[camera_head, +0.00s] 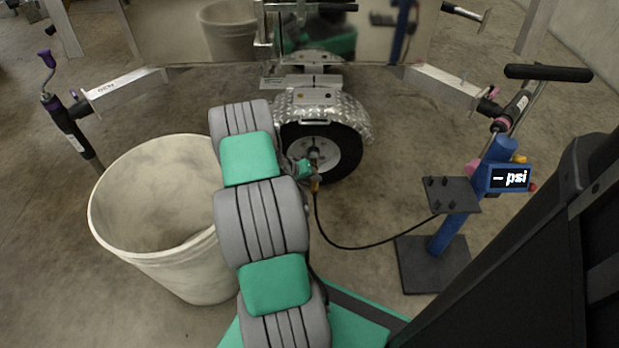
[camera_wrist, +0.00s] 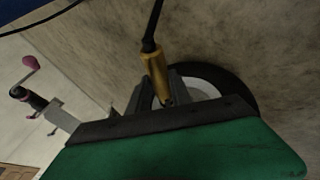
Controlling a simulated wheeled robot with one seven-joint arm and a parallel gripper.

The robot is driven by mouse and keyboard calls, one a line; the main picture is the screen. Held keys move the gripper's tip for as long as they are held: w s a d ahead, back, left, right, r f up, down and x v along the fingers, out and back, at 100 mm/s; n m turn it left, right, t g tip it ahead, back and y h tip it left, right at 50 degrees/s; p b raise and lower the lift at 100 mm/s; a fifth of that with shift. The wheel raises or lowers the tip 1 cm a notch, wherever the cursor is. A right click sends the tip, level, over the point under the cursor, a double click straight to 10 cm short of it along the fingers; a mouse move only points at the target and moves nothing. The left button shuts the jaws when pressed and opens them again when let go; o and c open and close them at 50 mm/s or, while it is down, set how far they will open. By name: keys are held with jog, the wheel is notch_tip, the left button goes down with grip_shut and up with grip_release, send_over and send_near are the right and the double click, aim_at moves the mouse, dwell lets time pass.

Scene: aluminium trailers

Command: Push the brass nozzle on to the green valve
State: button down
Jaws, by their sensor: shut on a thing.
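My gripper (camera_wrist: 164,92) is shut on the brass nozzle (camera_wrist: 155,72), whose black hose runs up out of the wrist view. In the head view my gripper (camera_head: 315,172) is at the trailer wheel (camera_head: 348,150), in front of its pale hub, and the brass nozzle (camera_head: 315,186) shows just below it. The wheel also shows in the wrist view (camera_wrist: 240,88), behind the fingers. I cannot make out the green valve in either view. I cannot tell whether the nozzle touches it.
A large pale bin (camera_head: 165,262) stands close left of my arm. A blue inflator stand (camera_head: 445,235) with a "– psi" display (camera_head: 510,178) is at the right, its hose (camera_head: 365,247) lying across the floor. A silver fender (camera_head: 357,117) arches over the wheel.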

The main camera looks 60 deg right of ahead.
aim_at(313, 161)
jog(key=shift+w+d+f+b, duration=0.1)
jog(key=shift+d+b, duration=0.1)
jog(key=shift+b, duration=0.2)
jog(key=d+b, duration=0.1)
jog(key=w+d, duration=0.1)
jog(key=d+b, duration=0.1)
jog(key=shift+w+d+f+b, duration=0.1)
jog(key=shift+w+d+b, duration=0.05)
jog(key=shift+w+b, duration=0.2)
jog(key=shift+w+d+r+b, duration=0.25)
jog(key=shift+w+d+b, duration=0.15)
jog(key=shift+d, duration=0.3)
jog(key=shift+w+d+b, duration=0.35)
jog(key=shift+d+b, duration=0.25)
jog(key=shift+d, duration=0.1)
jog(key=shift+w+d+b, duration=0.35)
jog(key=shift+d+b, duration=0.2)
jog(key=shift+d, duration=0.1)
jog(key=c, duration=1.1)
grip_release()
jog(key=p+v, duration=0.3)
jog(key=v, duration=0.4)
jog(key=shift+a+r+p, duration=0.2)
jog(key=shift+r+p, duration=0.15)
jog(key=shift+p, duration=0.05)
